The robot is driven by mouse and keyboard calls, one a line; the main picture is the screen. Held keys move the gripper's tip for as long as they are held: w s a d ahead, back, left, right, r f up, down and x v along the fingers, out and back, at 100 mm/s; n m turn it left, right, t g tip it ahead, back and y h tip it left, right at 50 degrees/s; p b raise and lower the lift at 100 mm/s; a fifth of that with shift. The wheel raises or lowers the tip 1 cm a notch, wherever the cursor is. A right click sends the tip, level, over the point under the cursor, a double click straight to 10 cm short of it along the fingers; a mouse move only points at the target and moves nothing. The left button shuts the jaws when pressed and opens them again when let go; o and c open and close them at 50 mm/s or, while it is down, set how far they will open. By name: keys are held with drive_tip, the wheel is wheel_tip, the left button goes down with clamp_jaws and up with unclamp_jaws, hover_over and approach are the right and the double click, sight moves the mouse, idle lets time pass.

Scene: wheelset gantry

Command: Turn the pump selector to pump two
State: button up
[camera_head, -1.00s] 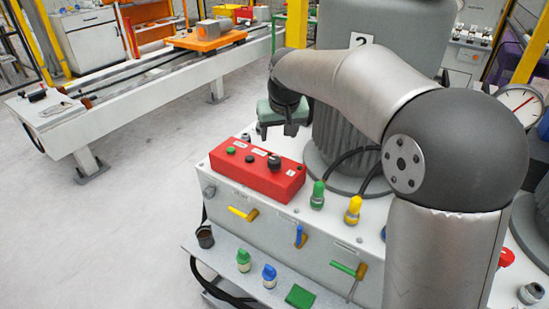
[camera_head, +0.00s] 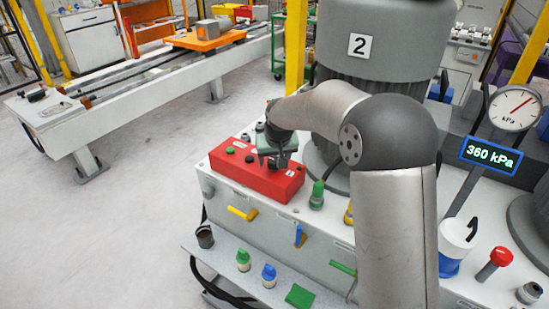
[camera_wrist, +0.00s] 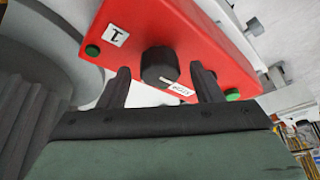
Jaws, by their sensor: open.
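The red control box (camera_head: 232,170) sits on the white cabinet top in the head view. In the wrist view, the box (camera_wrist: 195,28) carries a black round selector knob (camera_wrist: 158,62) with a light mark at its lower edge. A label reading 1 (camera_wrist: 115,35) and a green button (camera_wrist: 92,50) lie left of the knob; another label (camera_wrist: 181,90) is just below it. My gripper (camera_head: 277,163) is over the box's right part and hides the knob in the head view. Its two fingers are open, one on either side of the knob, with visible gaps.
A gauge display (camera_head: 491,156) reads 360 kPa. Coloured lever handles line the cabinet front. Open floor lies to the left.

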drive_tip(key=c, duration=1)
drive_tip(key=shift+m+b, duration=0.3)
drive_tip(key=shift+m, duration=0.1)
drive_tip(key=m, duration=0.1)
drive_tip(key=m+h+b, duration=0.1)
drive_tip(key=m, duration=0.1)
drive_tip(key=shift+a+f+h+b, duration=0.15)
drive_tip(key=shift+a+h+b, duration=0.05)
drive_tip(key=shift+h+b, duration=0.1)
drive_tip(key=m+h, duration=0.1)
drive_tip(key=m, duration=0.3)
drive_tip(key=shift+h+b, duration=0.3)
drive_tip(key=m, duration=0.2)
drive_tip(key=m+g+h+p, duration=0.1)
drive_tip(key=m, duration=0.2)
drive_tip(key=shift+w+a+r+m+g+h+p, duration=0.1)
drive_tip(key=shift+a+r+m+g+h+p, duration=0.05)
drive_tip(key=shift+r+m+g+h+p, duration=0.2)
drive_tip(key=shift+w+f+m+g+h+p, duration=0.15)
drive_tip(key=shift+m+g+p, duration=0.35)
drive_tip(key=shift+m, duration=0.65)
drive_tip(key=shift+s+f+m+g+h+p, duration=0.1)
drive_tip(key=shift+m+g+p, duration=0.15)
drive_tip(key=shift+m+p, duration=0.65)
drive_tip(key=shift+m, duration=0.3)
